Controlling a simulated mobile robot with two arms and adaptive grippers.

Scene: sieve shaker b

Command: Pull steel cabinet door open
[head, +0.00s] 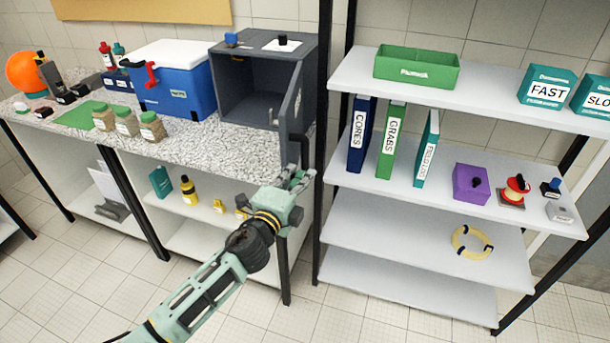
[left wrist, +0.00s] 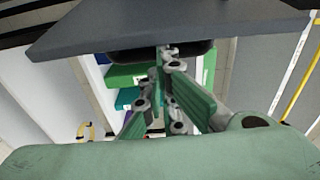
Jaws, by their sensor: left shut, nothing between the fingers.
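The steel cabinet (head: 228,58) is a dark grey box at the right end of the speckled counter. Its door (head: 291,100) stands swung outward at the right side, and the inside shows and looks empty. A black handle (head: 304,146) is on the door's outer face. My left gripper (head: 298,179) is shut and empty, just below and in front of the handle. In the left wrist view the door (left wrist: 200,28) crosses the top as a grey panel, with the dark handle (left wrist: 130,54) close beyond my fingertips (left wrist: 170,58). Whether they touch it I cannot tell.
A blue cooler (head: 185,98) stands left of the cabinet, with several jars (head: 126,122) in front. A black upright post (head: 322,120) and a white shelf rack (head: 345,182) with binders are close on the right. The floor in front is clear.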

